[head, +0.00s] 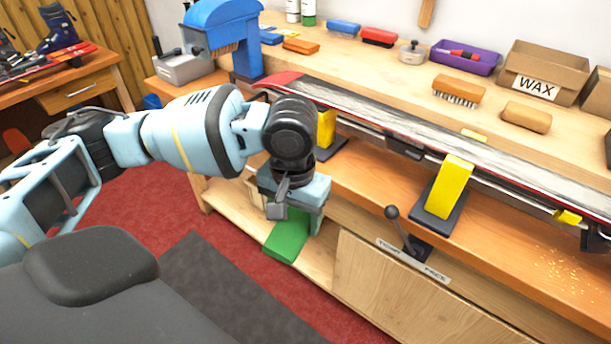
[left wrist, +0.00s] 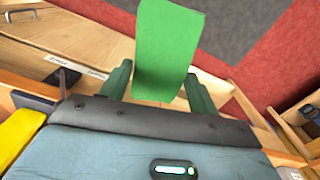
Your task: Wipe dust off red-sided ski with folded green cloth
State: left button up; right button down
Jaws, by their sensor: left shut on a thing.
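My left gripper (head: 292,212) is shut on the folded green cloth (head: 288,236), which hangs below it in front of the bench. In the left wrist view the cloth (left wrist: 168,48) stands out between the two fingers of the gripper (left wrist: 160,90). The red-sided ski (head: 400,122) lies lengthwise on yellow-topped supports along the bench, with its red tip at the left. Its upper face looks whitish and streaked along much of its length. The cloth is below the ski and apart from it. My right gripper is not in view.
Yellow supports (head: 449,186) rise under the ski. A lever (head: 402,232) stands up at the bench's front edge. Behind the ski are a brush (head: 459,91), a cork-like block (head: 526,117), a purple tray (head: 466,57) and a wax box (head: 541,73). Yellowish crumbs (head: 563,270) lie at right.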

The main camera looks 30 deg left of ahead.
aim_at(306, 237)
pick_arm(q)
jog(key=shift+s+d+m+p, duration=0.2)
jog(key=shift+d+m+p, duration=0.15)
jog(key=shift+d, duration=0.3)
jog(key=shift+s+d+m+p, duration=0.15)
jog(key=shift+d+m+p, duration=0.15)
jog(key=shift+d, duration=0.3)
jog(key=shift+s+d+f+m, duration=0.15)
jog(key=shift+s+d+m, duration=0.05)
jog(key=shift+d+m, duration=0.05)
jog(key=shift+s+d+f+p, duration=0.25)
jog(key=shift+s+d+p, duration=0.1)
jog(key=shift+p, duration=0.35)
jog(key=shift+s+d+f+p, duration=0.25)
jog(key=shift+s+p, duration=0.3)
jog(key=shift+p, duration=0.15)
jog(key=s+a+f+p, duration=0.1)
jog(key=s+a+p, duration=0.1)
jog(key=s+p, duration=0.6)
jog(key=shift+s+f, duration=0.15)
jog(key=shift+s, duration=0.1)
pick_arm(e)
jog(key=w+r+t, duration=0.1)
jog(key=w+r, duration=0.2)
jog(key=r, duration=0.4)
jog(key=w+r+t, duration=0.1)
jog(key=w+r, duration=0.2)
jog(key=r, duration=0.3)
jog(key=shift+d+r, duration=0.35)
